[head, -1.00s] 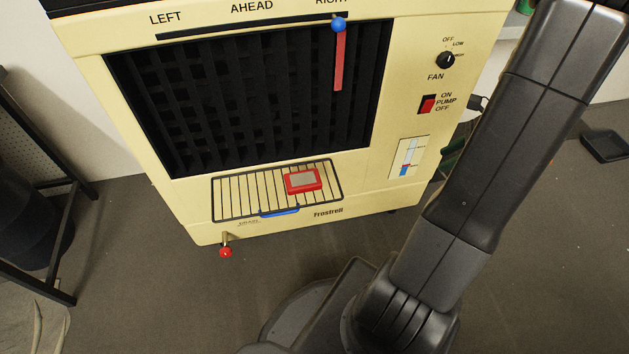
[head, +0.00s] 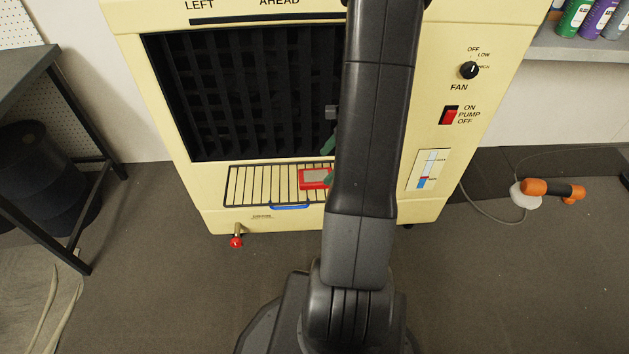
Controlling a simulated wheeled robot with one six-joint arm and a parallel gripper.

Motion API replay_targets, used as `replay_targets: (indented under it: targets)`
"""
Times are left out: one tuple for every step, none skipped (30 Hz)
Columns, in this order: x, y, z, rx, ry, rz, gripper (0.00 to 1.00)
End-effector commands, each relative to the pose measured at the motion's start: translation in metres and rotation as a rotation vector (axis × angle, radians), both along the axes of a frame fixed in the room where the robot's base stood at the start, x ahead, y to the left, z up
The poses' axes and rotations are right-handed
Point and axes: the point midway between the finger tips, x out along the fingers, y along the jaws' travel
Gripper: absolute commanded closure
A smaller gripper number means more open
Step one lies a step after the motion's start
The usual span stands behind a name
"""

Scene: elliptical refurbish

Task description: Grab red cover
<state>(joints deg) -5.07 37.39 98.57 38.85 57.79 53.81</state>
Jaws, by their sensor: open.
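The red cover (head: 313,180), a small red block with a grey panel on top, lies on the wire grille shelf (head: 240,185) at the lower front of the cream cooler. Its right end is hidden behind my arm. My gripper (head: 328,163) is mostly hidden by the arm. Only bits of its green fingers show, one above the red cover and one at its right end. It is open. I cannot tell whether a finger touches the cover.
The cream cooler (head: 215,212) has a blue handle (head: 290,206) under the shelf and a red-knobbed tap (head: 236,241) below left. A dark-framed table (head: 40,70) stands left. An orange and black tool (head: 550,188) lies right. The floor in front is clear.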

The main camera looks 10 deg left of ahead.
Motion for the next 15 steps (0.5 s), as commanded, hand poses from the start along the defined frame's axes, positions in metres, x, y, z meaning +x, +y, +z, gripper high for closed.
replay_targets:
  targets:
    - [0.000, 0.001, -0.002, 0.000, 0.000, 0.000, 0.18]
    - [0.000, 0.002, -0.004, 0.000, 0.000, 0.000, 0.18]
    - [0.000, 0.002, -0.006, -0.001, 0.000, 0.000, 0.18]
    - [-0.001, 0.003, -0.008, -0.001, 0.000, 0.001, 0.18]
    - [-0.001, 0.004, -0.011, -0.001, 0.000, 0.001, 0.18]
    - [-0.001, 0.006, -0.016, 0.000, 0.001, 0.002, 0.18]
    - [-0.001, 0.008, -0.021, -0.001, 0.002, 0.002, 0.18]
    - [-0.001, 0.010, -0.025, 0.000, 0.001, 0.003, 0.18]
    - [-0.001, 0.012, -0.032, 0.000, 0.001, 0.002, 0.18]
    - [-0.001, 0.014, -0.036, 0.000, 0.001, 0.002, 0.18]
    - [-0.002, 0.017, -0.040, 0.000, 0.001, 0.002, 0.18]
    - [-0.003, 0.020, -0.044, -0.001, 0.002, 0.002, 0.18]
    - [-0.004, 0.022, -0.046, 0.000, 0.001, 0.003, 0.18]
    - [-0.004, 0.023, -0.048, -0.001, -0.001, 0.002, 0.18]
    - [-0.004, 0.024, -0.049, -0.001, -0.001, 0.001, 0.18]
